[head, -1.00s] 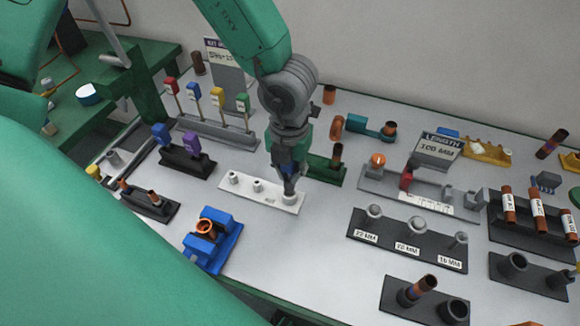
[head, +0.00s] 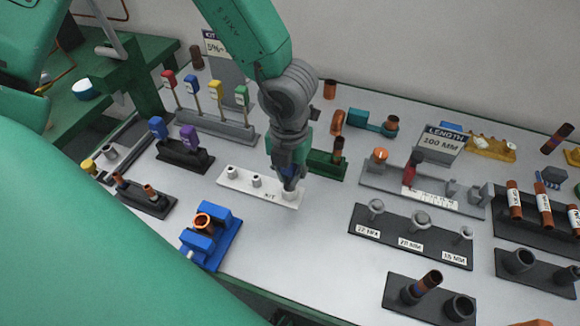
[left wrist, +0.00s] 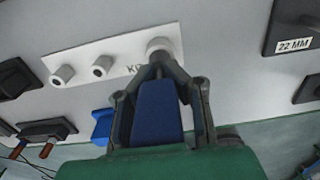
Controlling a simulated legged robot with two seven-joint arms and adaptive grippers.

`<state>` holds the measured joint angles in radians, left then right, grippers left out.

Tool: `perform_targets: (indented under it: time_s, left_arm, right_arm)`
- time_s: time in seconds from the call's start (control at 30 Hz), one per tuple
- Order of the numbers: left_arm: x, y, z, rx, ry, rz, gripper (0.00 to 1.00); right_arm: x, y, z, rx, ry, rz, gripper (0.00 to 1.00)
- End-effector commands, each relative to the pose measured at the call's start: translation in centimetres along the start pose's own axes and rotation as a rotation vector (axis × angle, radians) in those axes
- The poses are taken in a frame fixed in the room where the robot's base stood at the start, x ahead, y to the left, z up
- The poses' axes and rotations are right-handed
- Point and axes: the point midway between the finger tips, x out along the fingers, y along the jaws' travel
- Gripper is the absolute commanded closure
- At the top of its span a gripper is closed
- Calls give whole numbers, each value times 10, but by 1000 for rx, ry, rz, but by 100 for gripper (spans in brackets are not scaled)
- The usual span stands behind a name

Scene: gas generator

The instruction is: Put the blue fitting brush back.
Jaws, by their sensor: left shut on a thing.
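My left gripper (head: 289,184) points down at the right-hand socket of the white KIT holder (head: 238,181). In the left wrist view its fingers (left wrist: 160,72) are closed around a dark blue handle (left wrist: 160,112), which appears to be the blue fitting brush. The brush's lower end is hidden by the fingertips, at or in the right socket (left wrist: 162,46). I cannot tell how deep it sits. The other two sockets look empty. My right gripper is not in view.
A black rack (head: 183,160) with blue and purple handles stands left of the holder. Behind is a grey rack (head: 218,127) with red, blue, yellow and green tags. A blue clamp (head: 212,240) stands in front. A green rack (head: 326,163) is close at the right.

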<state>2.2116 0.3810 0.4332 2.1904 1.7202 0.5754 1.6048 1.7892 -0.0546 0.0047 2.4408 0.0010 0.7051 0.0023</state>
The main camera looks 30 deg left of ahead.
Motion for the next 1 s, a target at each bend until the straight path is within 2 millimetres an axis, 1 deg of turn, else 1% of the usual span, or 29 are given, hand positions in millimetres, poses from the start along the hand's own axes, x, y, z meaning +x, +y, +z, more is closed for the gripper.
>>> perform_targets:
  time_s: [0.8,0.83,0.9,1.0]
  left_arm:
    - [26,0,0,1,0,0,100]
    - [26,0,0,1,0,0,88]
    - [25,0,0,1,0,0,67]
    - [25,0,0,1,0,0,67]
  right_arm:
    - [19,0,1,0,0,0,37]
    - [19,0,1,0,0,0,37]
    - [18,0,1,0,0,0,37]
    - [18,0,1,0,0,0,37]
